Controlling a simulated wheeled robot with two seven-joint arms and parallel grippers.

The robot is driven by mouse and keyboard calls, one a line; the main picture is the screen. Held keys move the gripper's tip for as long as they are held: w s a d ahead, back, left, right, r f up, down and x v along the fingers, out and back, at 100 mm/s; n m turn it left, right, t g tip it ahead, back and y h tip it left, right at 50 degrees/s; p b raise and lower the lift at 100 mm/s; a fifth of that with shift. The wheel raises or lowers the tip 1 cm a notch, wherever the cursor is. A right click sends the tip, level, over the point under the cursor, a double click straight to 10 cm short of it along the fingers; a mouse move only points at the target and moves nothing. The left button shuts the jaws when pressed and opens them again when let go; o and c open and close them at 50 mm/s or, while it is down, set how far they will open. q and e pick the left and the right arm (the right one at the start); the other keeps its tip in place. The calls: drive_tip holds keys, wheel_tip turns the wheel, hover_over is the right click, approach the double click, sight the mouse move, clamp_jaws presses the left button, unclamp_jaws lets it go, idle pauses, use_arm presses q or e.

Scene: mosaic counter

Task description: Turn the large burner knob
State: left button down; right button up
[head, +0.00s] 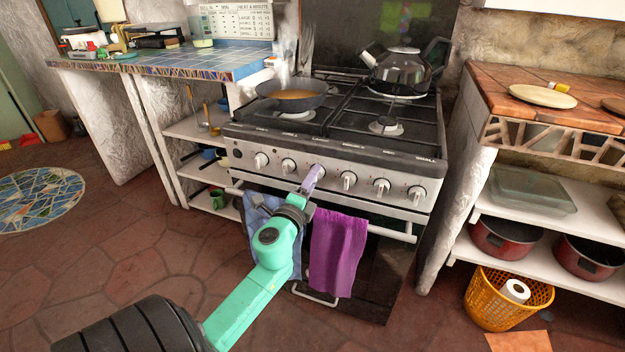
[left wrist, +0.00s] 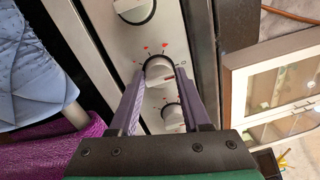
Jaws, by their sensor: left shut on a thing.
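The stove's front panel (head: 330,183) carries a row of several round silver-white knobs. My left gripper (head: 314,178) reaches up from below to the third knob from the left. In the left wrist view that knob (left wrist: 158,72) sits between the tips of my two purple fingers (left wrist: 157,88), which are shut on it. Red marks show on the panel around it. Neighbouring knobs (left wrist: 173,115) are close on both sides, outside the grip. The burner labels above the knobs are too small to read surely. My right gripper is in neither view.
A frying pan (head: 291,97) and a black kettle (head: 402,70) stand on the stove. A purple towel (head: 338,250) and a blue cloth (head: 258,222) hang on the oven rail, close to my left arm. An orange basket (head: 507,299) stands at right.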

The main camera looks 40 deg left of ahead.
use_arm(q)
drive_tip(key=shift+d+f, duration=0.1)
drive_tip(key=shift+f, duration=0.25)
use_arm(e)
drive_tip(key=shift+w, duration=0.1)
use_arm(q)
drive_tip(key=shift+c, duration=2)
unclamp_jaws()
drive_tip(key=shift+r, duration=0.15)
drive_tip(key=shift+s, duration=0.1)
drive_tip(key=shift+s+d, duration=0.1)
drive_tip(key=shift+s, duration=0.2)
drive_tip(key=r+b+v, duration=0.1)
drive_tip(key=b+v, duration=0.3)
drive_tip(key=v, duration=0.9)
drive_tip(key=shift+s+f, duration=0.4)
drive_tip(key=shift+f, duration=0.05)
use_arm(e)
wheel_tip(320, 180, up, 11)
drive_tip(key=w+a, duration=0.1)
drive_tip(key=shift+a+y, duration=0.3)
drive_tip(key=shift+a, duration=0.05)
